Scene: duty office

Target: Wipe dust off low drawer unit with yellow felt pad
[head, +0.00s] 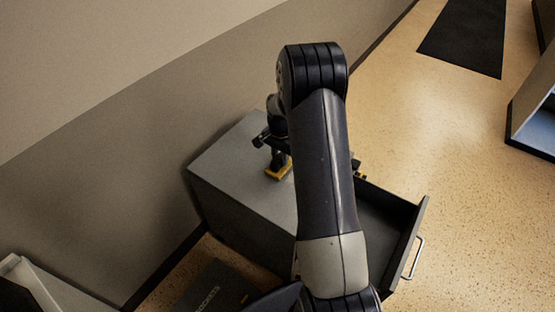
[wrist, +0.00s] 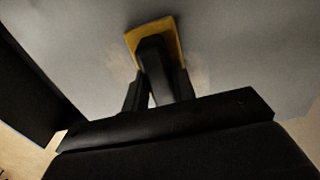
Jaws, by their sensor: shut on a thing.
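The low drawer unit (head: 235,180) is a grey box against the wall with its drawer (head: 385,215) pulled open to the right. My gripper (head: 281,160) points down over the unit's top and is shut on the yellow felt pad (head: 279,172). The pad lies at the top surface and seems to touch it. In the wrist view the pad (wrist: 170,34) shows around a dark grip held between my fingers (wrist: 160,80). Faint brownish dust (wrist: 198,76) shows on the grey top beside the pad. My arm hides part of the unit's top and drawer.
The wall (head: 130,140) rises close behind and left of the unit. A dark box with lettering (head: 215,288) stands at the unit's near side. A dark mat (head: 465,35) lies on the floor at the back right. Open floor (head: 460,160) lies to the right.

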